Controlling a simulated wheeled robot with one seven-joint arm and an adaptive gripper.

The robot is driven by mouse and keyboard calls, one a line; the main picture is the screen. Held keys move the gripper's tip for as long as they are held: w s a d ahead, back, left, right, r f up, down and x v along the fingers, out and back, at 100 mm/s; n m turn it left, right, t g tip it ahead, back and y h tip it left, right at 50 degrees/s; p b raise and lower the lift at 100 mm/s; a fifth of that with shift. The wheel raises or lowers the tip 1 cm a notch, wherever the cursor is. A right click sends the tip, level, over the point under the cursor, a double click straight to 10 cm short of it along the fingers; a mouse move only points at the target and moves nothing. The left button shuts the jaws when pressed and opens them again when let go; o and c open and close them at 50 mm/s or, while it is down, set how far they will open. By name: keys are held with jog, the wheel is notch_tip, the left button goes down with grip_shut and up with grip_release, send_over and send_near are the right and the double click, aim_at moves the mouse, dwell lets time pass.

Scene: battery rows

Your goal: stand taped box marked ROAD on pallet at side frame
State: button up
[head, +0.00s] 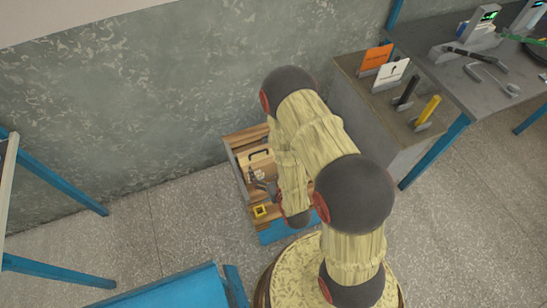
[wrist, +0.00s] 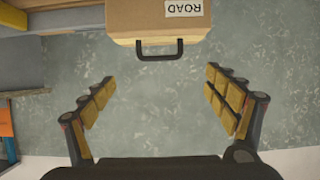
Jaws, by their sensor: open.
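The brown box marked ROAD (wrist: 140,18) is at the top of the wrist view, its white label upside down there and a black handle on the face toward me. In the head view the box (head: 258,165) is on the wooden slats of the pallet (head: 246,136), close to the wall. My gripper (wrist: 160,80) is open and empty, its fingers spread wide either side of the handle's line and short of it. In the head view my gripper (head: 266,188) is just in front of the box, partly hidden by my arm. A grey side frame (head: 238,172) runs along the pallet's left.
A small yellow square thing (head: 260,211) is at the pallet's near end. A grey cabinet (head: 372,125) with upright cards and tools stands right of the pallet, beside a workbench (head: 465,85). A blue surface (head: 185,290) is at the front. The floor left of the pallet is clear.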

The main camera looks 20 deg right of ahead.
jog(key=w+r+g, duration=0.2)
jog(key=w+r, duration=0.6)
jog(key=r, duration=0.3)
notch_tip(320, 180, up, 11)
jog(key=s+g, duration=0.2)
jog(key=s+r+g, duration=0.2)
jog(key=s+r, duration=0.7)
jog(key=s, duration=0.4)
jog(key=s+r+g, duration=0.1)
jog(key=s+r, duration=0.8)
jog(key=s, duration=0.3)
jog(key=shift+s+r+g, duration=0.2)
jog(key=shift+s+g, duration=0.15)
jog(key=shift+g, duration=0.05)
